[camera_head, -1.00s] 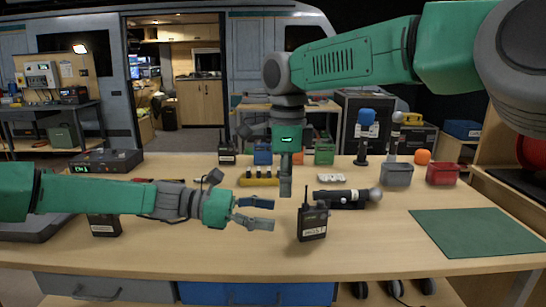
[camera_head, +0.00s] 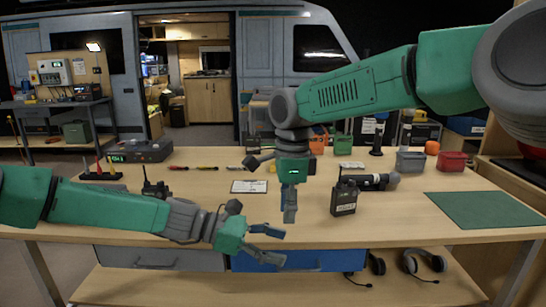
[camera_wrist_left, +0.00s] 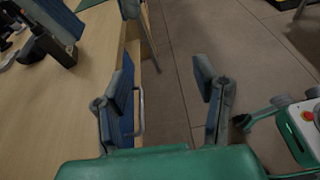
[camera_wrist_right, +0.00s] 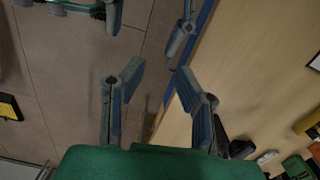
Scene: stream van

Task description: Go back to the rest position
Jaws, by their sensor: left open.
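My left gripper (camera_head: 275,245) hangs over the front edge of the table (camera_head: 400,232), low in the head view. Its two fingers stand apart with nothing between them, as the left wrist view (camera_wrist_left: 165,82) also shows. My right gripper (camera_head: 290,207) points down above the table, just behind and above the left one. In the right wrist view (camera_wrist_right: 160,80) its fingers stand apart with only floor and the table edge beyond. A black walkie-talkie (camera_head: 344,198) stands upright on the table to the right of both grippers, apart from them.
A microphone (camera_head: 374,182) lies behind the walkie-talkie. A green mat (camera_head: 487,210) covers the table's right side. Grey (camera_head: 410,162) and red (camera_head: 451,161) bins stand behind. A white card (camera_head: 249,186) lies left of my right gripper.

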